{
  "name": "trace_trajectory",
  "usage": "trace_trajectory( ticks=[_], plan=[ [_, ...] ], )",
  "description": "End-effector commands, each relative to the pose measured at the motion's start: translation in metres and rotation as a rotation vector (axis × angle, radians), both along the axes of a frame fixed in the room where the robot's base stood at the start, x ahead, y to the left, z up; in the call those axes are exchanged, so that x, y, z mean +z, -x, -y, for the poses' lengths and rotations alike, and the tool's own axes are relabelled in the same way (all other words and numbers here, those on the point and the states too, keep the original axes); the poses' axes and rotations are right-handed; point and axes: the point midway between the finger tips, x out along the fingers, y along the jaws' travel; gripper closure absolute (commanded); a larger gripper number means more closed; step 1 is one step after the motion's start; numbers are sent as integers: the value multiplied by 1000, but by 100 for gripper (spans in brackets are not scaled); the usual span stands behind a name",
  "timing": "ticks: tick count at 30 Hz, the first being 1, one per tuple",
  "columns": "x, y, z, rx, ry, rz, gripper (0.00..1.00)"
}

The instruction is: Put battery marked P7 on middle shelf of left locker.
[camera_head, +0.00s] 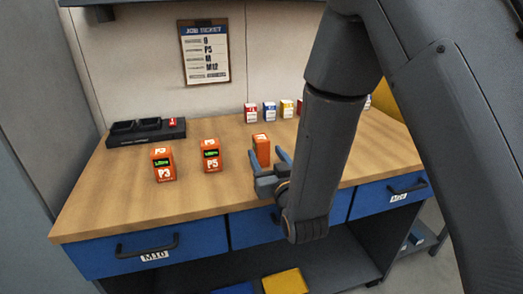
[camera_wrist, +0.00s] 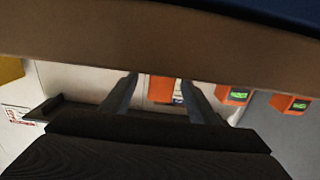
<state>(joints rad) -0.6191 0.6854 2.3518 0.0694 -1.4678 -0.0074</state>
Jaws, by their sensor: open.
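Three orange batteries stand on the wooden workbench (camera_head: 120,205). One is marked P3 (camera_head: 163,165) and one is marked P5 (camera_head: 211,156). A third battery (camera_head: 261,150) stands to their right; its front marking is hidden, so I cannot read whether it is P7. My gripper (camera_head: 267,153) is open at the bench's front side, its blue fingers close to this third battery. In the wrist view the third battery (camera_wrist: 162,88) appears between the open fingers (camera_wrist: 159,80); I cannot tell whether they touch it. I cannot make out the left locker or its shelves.
A black tray (camera_head: 145,132) lies at the bench's back left. Several small boxes, including a blue one (camera_head: 270,111), stand along the back. A job ticket (camera_head: 204,52) hangs on the wall. Blue drawers (camera_head: 120,255) are under the bench top. The bench's front left is clear.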

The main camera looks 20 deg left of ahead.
Motion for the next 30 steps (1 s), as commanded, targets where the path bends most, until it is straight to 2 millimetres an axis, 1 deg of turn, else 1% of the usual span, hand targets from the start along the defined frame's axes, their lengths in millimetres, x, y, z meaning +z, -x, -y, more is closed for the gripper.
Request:
trace_trajectory(
  ticks=[4, 9, 17, 18, 20, 21, 26, 27, 28, 30],
  plan=[
    [2, -16, -15, 0, 0, 0, 45],
    [1, -33, -25, -1, 1, -1, 45],
    [0, -36, -27, 0, 1, -2, 45],
    [0, -36, -27, 0, 1, -2, 47],
    [0, -36, -27, 0, 1, -1, 57],
    [0, -36, -27, 0, 1, -1, 64],
    [0, -36, -27, 0, 1, -1, 91],
    [0, -36, -27, 0, 1, -1, 98],
    [1, -36, -27, 0, -1, 1, 100],
    [1, -36, -27, 0, -1, 1, 100]
  ],
)
